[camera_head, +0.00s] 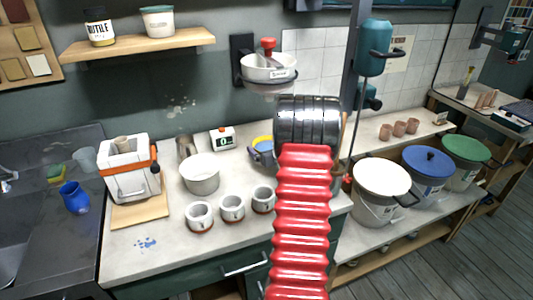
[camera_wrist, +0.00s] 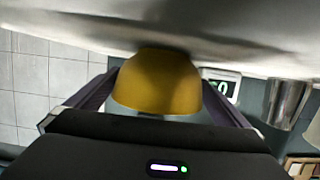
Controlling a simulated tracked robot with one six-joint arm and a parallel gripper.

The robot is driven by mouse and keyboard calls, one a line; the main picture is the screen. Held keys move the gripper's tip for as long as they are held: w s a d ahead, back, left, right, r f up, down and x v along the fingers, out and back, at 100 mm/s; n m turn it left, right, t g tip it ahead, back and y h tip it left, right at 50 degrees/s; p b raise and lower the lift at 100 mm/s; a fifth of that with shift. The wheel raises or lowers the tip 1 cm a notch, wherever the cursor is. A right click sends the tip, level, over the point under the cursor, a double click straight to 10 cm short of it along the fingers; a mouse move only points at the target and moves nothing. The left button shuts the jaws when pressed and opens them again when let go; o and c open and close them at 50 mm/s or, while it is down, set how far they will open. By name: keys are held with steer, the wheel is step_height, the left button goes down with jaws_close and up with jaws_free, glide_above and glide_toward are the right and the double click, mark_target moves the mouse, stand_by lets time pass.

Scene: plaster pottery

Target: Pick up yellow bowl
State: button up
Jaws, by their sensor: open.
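The yellow bowl (camera_head: 262,141) stands on the white counter, partly hidden behind my arm in the head view. In the wrist view, the yellow bowl (camera_wrist: 157,80) fills the middle of the picture, and that view shows the counter at the top. My gripper (camera_wrist: 160,90) is open, with one dark finger on each side of the bowl. Whether the fingers touch the bowl cannot be told. In the head view my gripper is mostly hidden behind the arm.
A timer (camera_head: 223,138) and a metal cup (camera_head: 186,147) stand left of the bowl. A white pot (camera_head: 200,174) and several small cups (camera_head: 232,208) stand in front. A wall-mounted white bowl (camera_head: 268,67) hangs above. Lidded buckets (camera_head: 381,180) are at right.

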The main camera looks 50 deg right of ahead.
steer(key=shift+c, duration=0.3)
steer(key=c, duration=0.8)
step_height(320, 180, up, 10)
stand_by(0.6)
stand_by(0.4)
